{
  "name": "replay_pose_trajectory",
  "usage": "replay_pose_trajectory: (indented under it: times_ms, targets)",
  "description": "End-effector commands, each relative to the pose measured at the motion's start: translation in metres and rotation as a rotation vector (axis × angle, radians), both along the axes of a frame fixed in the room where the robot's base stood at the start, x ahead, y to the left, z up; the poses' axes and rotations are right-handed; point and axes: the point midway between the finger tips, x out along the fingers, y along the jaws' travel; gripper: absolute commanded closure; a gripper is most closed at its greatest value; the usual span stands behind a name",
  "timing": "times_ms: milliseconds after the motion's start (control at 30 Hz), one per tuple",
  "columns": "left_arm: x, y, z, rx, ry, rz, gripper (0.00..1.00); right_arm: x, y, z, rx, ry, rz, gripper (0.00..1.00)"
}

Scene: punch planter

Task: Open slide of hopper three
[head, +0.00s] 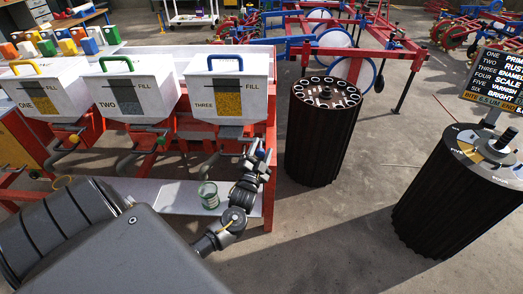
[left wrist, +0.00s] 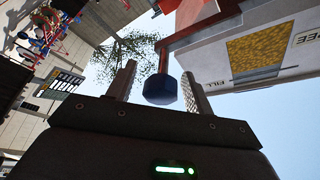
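Hopper three (head: 215,92) is a white box with a blue top handle and a yellow granular window marked FILL and THREE. It also shows, turned sideways, in the left wrist view (left wrist: 250,60). A blue knob (left wrist: 160,89) on a red-brown bar is in the left wrist view, beneath the hopper; it shows as a small blue spot in the head view. My left gripper (head: 256,162) is beside the hopper's lower right. Its two fingers (left wrist: 158,82) are apart, with the knob between them and visible gaps either side. Contact cannot be told. My right gripper is not in view.
Hopper one (head: 42,92) and hopper two (head: 130,88) stand left of hopper three on the red frame. A greenish tin (head: 208,195) stands on the white shelf (head: 160,197) below. Dark ribbed drums (head: 320,135) stand to the right, with bare floor between.

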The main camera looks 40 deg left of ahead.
Motion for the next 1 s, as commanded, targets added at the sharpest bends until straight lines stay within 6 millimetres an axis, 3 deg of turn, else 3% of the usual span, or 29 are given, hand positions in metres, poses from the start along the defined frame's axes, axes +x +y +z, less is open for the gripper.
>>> replay_pose_trajectory:
  times_ms: [233, 700, 1000]
  targets:
    - [-0.007, -0.003, -0.003, 0.0, 0.002, -0.001, 0.48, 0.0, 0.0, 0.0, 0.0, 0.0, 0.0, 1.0]
    - [-0.083, -0.031, -0.026, -0.001, 0.003, 0.0, 0.48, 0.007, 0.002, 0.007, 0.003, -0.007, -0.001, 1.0]
    - [-0.097, -0.036, -0.029, 0.0, 0.0, 0.001, 0.48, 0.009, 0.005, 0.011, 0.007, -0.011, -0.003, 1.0]
